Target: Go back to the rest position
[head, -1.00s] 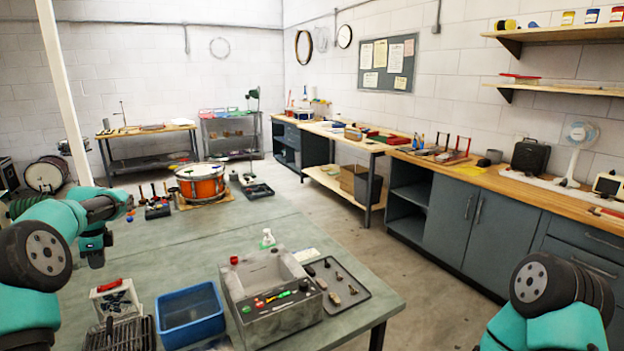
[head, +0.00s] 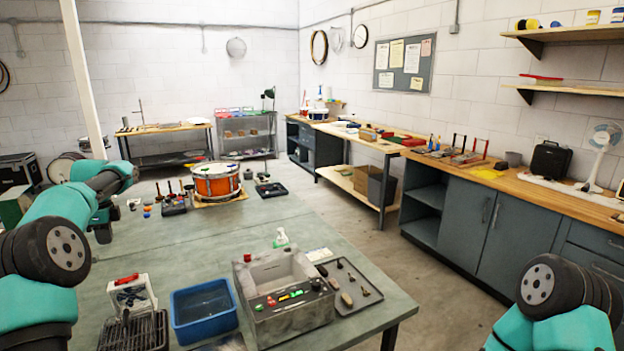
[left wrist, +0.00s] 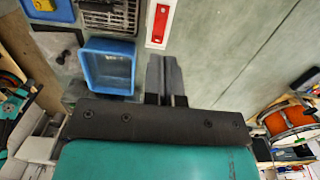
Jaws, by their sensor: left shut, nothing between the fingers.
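My left gripper (head: 103,236) hangs at the left of the head view, over the left part of the green-grey table (head: 150,240). Its fingers (left wrist: 166,75) show in the left wrist view, shut with nothing between them. They point over the bare table top, beside a blue bin (left wrist: 108,68) and a white holder with a red handle (left wrist: 160,22). In the head view the right arm shows only as a link at the lower right; its gripper is out of frame.
On the table are the blue bin (head: 204,311), a grey basin (head: 278,317) with small tools on its front ledge, a dark tray (head: 346,287) and an orange drum (head: 217,184) farther back. The table's middle is clear. A long wooden counter (head: 520,185) runs along the right wall.

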